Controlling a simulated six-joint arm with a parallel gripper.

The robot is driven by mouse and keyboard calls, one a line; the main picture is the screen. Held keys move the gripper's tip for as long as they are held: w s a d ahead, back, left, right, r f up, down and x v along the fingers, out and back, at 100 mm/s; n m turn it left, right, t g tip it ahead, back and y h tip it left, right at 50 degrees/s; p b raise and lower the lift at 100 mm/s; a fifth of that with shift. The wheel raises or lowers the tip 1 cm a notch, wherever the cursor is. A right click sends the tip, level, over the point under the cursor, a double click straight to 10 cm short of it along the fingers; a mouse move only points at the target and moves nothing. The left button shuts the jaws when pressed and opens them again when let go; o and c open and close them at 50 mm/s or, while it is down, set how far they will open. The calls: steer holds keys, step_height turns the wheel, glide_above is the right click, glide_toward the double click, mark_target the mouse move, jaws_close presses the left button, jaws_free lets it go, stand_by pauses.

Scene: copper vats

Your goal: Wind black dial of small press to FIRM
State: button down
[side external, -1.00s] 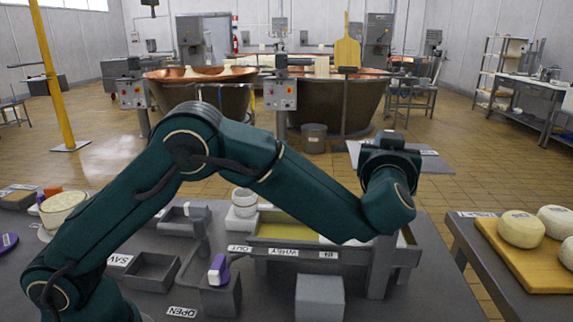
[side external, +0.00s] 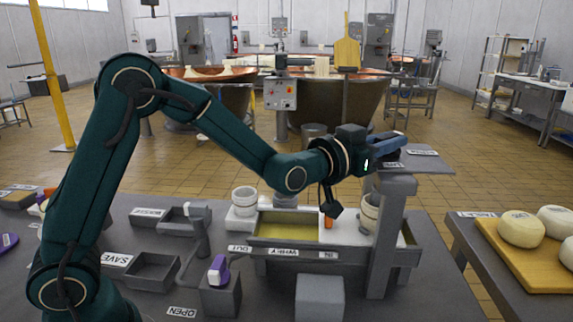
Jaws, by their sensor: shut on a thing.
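The small press (side external: 397,187) stands at the right end of the bench, a grey post with a flat top plate. My gripper (side external: 392,146) reaches from the left, low over that top plate, and its fingers point right. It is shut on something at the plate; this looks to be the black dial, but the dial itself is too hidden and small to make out. A label (side external: 393,165) shows on the plate edge below the fingers and another label (side external: 422,152) lies farther right; I cannot read either. A pale mould (side external: 369,212) stands under the press.
A whey tray (side external: 285,254) with yellow liquid lies left of the press. A white mould (side external: 244,200) stands behind it. A grey block (side external: 320,298) stands in front. A side table with cheeses on a wooden board (side external: 525,270) is at right.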

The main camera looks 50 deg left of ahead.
steer(key=m+g+h, duration=0.1)
steer(key=m+h, duration=0.1)
steer(key=h, duration=0.1)
steer(key=m+g+h, duration=0.1)
steer(key=m+h, duration=0.1)
steer(key=h, duration=0.2)
steer(key=shift+w+a+r+m, duration=0.1)
steer(key=shift+a+m, duration=0.1)
steer(key=shift+m, duration=0.2)
steer(key=shift+m+g+h, duration=0.5)
steer(key=shift+m+h, duration=0.1)
steer(key=shift+h, duration=0.3)
steer(key=shift+d+r+m+h, duration=0.1)
steer(key=shift+m+h, duration=0.2)
steer(key=shift+h, duration=0.1)
steer(key=c, duration=0.8)
jaws_free()
steer(key=shift+v, duration=2.6)
